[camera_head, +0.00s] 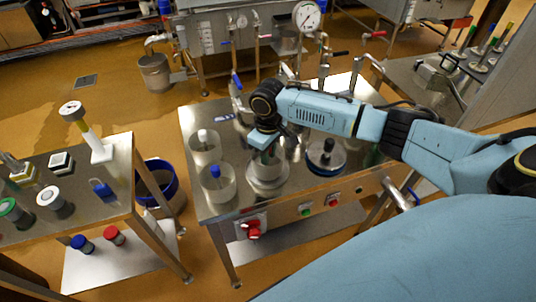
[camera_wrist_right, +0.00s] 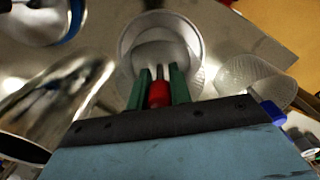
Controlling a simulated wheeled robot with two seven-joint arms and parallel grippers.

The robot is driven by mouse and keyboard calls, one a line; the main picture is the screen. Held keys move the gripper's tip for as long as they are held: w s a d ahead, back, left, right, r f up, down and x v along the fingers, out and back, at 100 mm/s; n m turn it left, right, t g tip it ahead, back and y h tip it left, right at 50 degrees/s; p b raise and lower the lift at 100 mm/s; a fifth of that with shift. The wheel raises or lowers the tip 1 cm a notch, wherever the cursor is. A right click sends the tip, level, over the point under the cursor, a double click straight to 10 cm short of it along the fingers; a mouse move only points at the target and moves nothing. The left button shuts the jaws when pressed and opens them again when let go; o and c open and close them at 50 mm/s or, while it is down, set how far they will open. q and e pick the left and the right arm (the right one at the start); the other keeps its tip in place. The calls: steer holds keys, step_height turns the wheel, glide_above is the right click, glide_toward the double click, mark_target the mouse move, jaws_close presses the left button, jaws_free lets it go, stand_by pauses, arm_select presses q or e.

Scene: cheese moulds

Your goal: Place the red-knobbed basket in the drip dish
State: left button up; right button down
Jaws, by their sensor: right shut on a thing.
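My right gripper (camera_head: 265,142) points down over the steel table, and its green fingers (camera_wrist_right: 159,78) are shut on the red knob (camera_wrist_right: 158,95) in the wrist view. Below the knob is a pale round basket (camera_wrist_right: 193,80). In the head view a pale round vessel (camera_head: 268,182) shows under the gripper, and the red knob is hidden there. A wide pale rim (camera_wrist_right: 125,45) surrounds the held basket in the wrist view. I cannot tell whether this is the drip dish or whether the basket rests on its floor. My left gripper is not in view.
A blue-knobbed basket (camera_head: 218,188) and a white-knobbed one (camera_head: 205,150) stand close left. A dark round item with a blue base (camera_head: 326,160) stands right. A shiny metal cylinder (camera_wrist_right: 50,100) is near the gripper. A side table (camera_head: 75,200) stands left.

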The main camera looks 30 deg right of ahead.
steer(key=shift+f, duration=0.2)
steer(key=shift+f, duration=0.2)
steer(key=c, duration=1.3)
jaws_free()
step_height(320, 180, up, 12)
steer(key=shift+r+p, duration=0.2)
steer(key=shift+p, duration=0.5)
steer(key=shift+a, duration=0.1)
